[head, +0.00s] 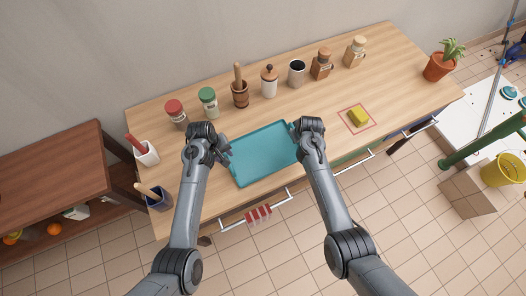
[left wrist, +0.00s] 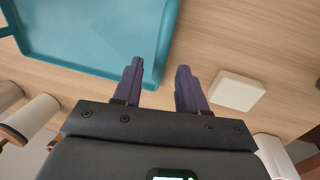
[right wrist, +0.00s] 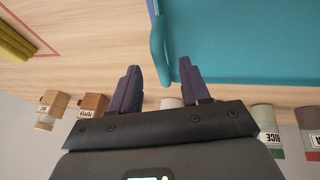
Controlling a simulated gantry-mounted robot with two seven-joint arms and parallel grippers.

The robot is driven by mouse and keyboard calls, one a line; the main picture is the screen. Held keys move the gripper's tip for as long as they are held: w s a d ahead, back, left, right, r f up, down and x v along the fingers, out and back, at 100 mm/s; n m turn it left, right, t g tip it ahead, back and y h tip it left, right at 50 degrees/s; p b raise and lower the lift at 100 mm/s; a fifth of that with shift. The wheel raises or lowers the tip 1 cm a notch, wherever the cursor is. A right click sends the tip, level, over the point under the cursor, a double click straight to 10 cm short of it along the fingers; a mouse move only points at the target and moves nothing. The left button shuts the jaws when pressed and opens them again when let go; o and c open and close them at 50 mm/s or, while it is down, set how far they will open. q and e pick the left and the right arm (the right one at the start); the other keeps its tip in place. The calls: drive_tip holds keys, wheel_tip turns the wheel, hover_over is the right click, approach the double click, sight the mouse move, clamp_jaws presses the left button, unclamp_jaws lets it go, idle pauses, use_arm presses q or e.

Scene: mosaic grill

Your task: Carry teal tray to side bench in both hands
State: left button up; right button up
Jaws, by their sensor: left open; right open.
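The teal tray (head: 262,157) lies flat and empty on the wooden bench between my two grippers. My left gripper (head: 227,152) is at the tray's left end; in the left wrist view its fingers (left wrist: 158,85) are apart, with the tray's rim (left wrist: 150,78) at the left finger. My right gripper (head: 298,148) is at the tray's right end; in the right wrist view its fingers (right wrist: 163,88) stand apart near the tray's raised end handle (right wrist: 158,45). Neither gripper holds the tray. The dark brown wooden bench (head: 60,165) on the left looks like the side bench, with a bare top.
Jars, a mortar and shakers (head: 240,93) line the bench's back. A yellow block (head: 358,117) sits in a red outline at right. A rail (head: 287,198) with red clips runs along the front.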

use_arm(q)
drive_tip(key=shift+w+d+f, duration=0.1)
drive_tip(key=shift+d+f, duration=0.1)
drive_tip(key=shift+f, duration=0.8)
drive_tip(key=shift+w+d+f, duration=0.1)
drive_tip(key=shift+d+f, duration=0.05)
drive_tip(key=shift+f, duration=0.85)
use_arm(e)
drive_tip(key=shift+x, duration=2.05)
use_arm(q)
clamp_jaws()
use_arm(e)
clamp_jaws()
